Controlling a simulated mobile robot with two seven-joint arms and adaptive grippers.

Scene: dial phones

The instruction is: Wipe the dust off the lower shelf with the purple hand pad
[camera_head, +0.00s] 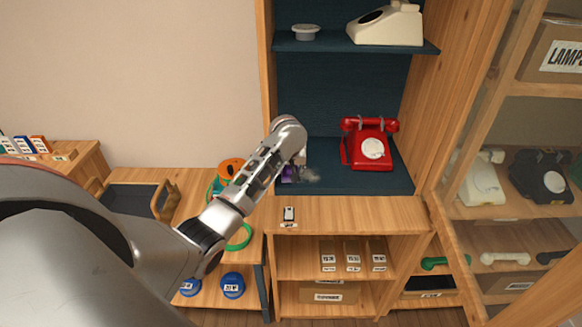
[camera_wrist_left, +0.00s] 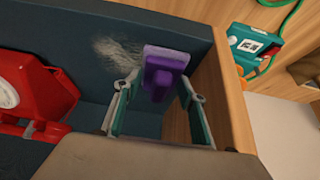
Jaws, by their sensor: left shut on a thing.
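The purple hand pad (camera_wrist_left: 166,58) is held by its handle between the fingers of my left gripper (camera_wrist_left: 159,86) in the left wrist view. Only a sliver of the pad (camera_head: 286,173) shows in the head view, beside the wrist. The pad is at the lower shelf (camera_head: 345,181), a dark blue board, near its left end. I cannot tell whether it presses on the surface. A pale grey dust patch (camera_wrist_left: 120,62) lies right beside the pad, and it also shows in the head view (camera_head: 309,176). My right gripper is in neither view.
A red dial phone (camera_head: 368,146) stands on the lower shelf, right of the dust. The upper shelf (camera_head: 340,46) above holds a cream phone (camera_head: 387,24) and a small pale round object (camera_head: 305,32). The cabinet's wooden side wall (camera_wrist_left: 220,92) is close to my left gripper.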

